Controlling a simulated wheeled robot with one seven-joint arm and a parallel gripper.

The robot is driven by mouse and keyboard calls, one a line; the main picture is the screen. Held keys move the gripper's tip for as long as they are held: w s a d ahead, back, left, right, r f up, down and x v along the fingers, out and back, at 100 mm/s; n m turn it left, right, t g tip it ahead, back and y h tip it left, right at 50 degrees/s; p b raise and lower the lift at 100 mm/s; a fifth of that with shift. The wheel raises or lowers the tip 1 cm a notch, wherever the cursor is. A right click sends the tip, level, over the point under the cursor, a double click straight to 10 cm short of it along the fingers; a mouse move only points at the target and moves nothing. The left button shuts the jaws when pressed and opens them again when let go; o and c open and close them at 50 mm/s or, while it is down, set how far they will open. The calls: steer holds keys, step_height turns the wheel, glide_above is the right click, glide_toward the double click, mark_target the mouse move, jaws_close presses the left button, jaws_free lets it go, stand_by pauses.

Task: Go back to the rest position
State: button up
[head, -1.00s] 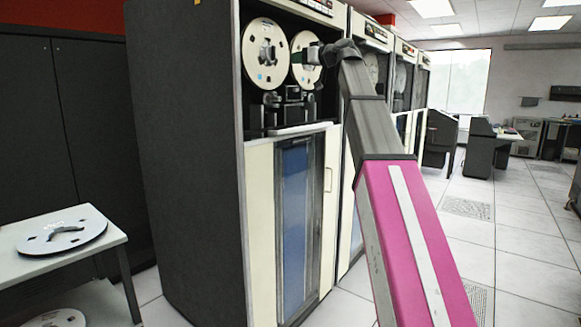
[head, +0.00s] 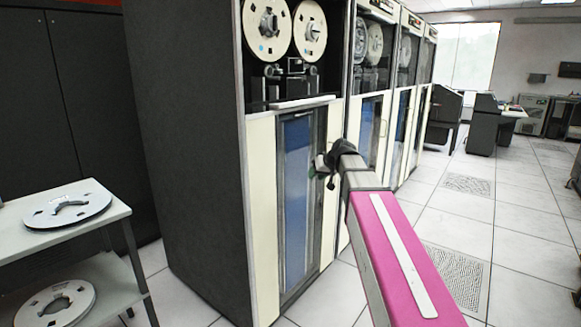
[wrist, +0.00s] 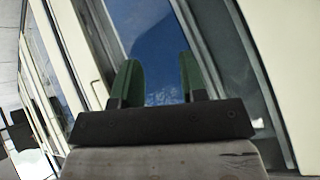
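My gripper (head: 322,172) is in front of the lower door of the nearest tape cabinet, below the tape reels, at the end of my pink and grey arm. In the wrist view my gripper (wrist: 160,82) shows two green fingers standing apart with nothing between them. Behind them is the cabinet's blue door panel (wrist: 155,40). I cannot tell the exact gap between the fingers and the panel.
The tape cabinet (head: 190,150) holds two mounted reels, a left one (head: 268,30) and a right one (head: 309,30). A shelf table (head: 105,215) at left bears a reel (head: 95,203), with another reel (head: 55,308) below. The tiled floor (head: 520,215) at right is clear.

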steer(key=s+d+f+m+g+h, duration=0.1)
steer(key=s+d+f+g+h, duration=0.1)
steer(key=s+f, duration=0.6)
steer(key=s+d+f+m+g+h, duration=0.1)
steer(key=s+d+f+g+h, duration=0.1)
steer(key=s+f, duration=0.7)
steer(key=s+d+f+m+g+h, duration=0.1)
steer(key=s+d+f, duration=0.3)
steer(key=s+f, duration=0.4)
step_height(320, 180, down, 7)
steer(key=shift+s+d+f+m+g+h, duration=0.1)
steer(key=shift+s+d+m+g+h, duration=0.25)
steer(key=shift+g, duration=0.45)
steer(key=shift+a, duration=0.1)
